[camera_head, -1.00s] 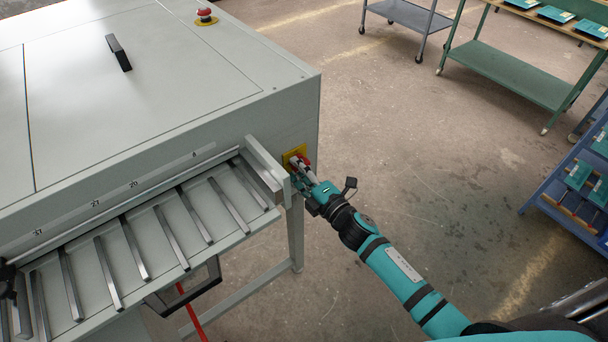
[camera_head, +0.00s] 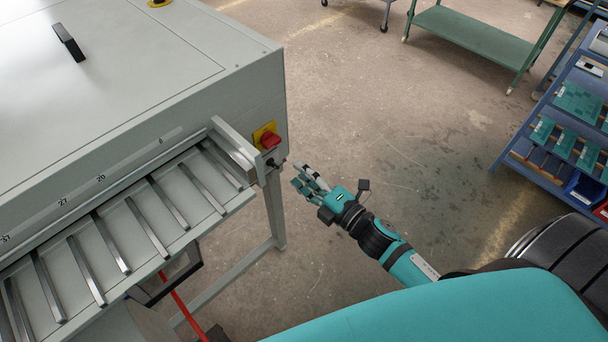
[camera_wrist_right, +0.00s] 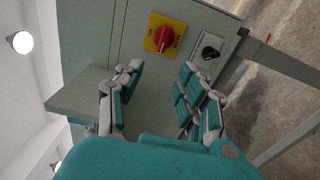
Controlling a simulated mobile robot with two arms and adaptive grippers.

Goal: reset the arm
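My right gripper (camera_head: 311,180) is just off the right end of the plate processor (camera_head: 190,110), over the floor. In the right wrist view its fingers (camera_wrist_right: 160,100) are spread apart with nothing between them. The red rotary switch (camera_head: 269,140) on its yellow plate is on the machine's end face, apart from the gripper. The switch also shows in the right wrist view (camera_wrist_right: 163,38), beyond the fingers, with a black knob (camera_wrist_right: 209,50) to its right. My left gripper is not in view.
A slotted rack (camera_head: 135,225) runs along the machine's front. A machine leg (camera_head: 275,205) stands below the switch. A green cart (camera_head: 480,40) is at the back, and a blue shelf (camera_head: 545,175) with boxes is at the right. The floor between is clear.

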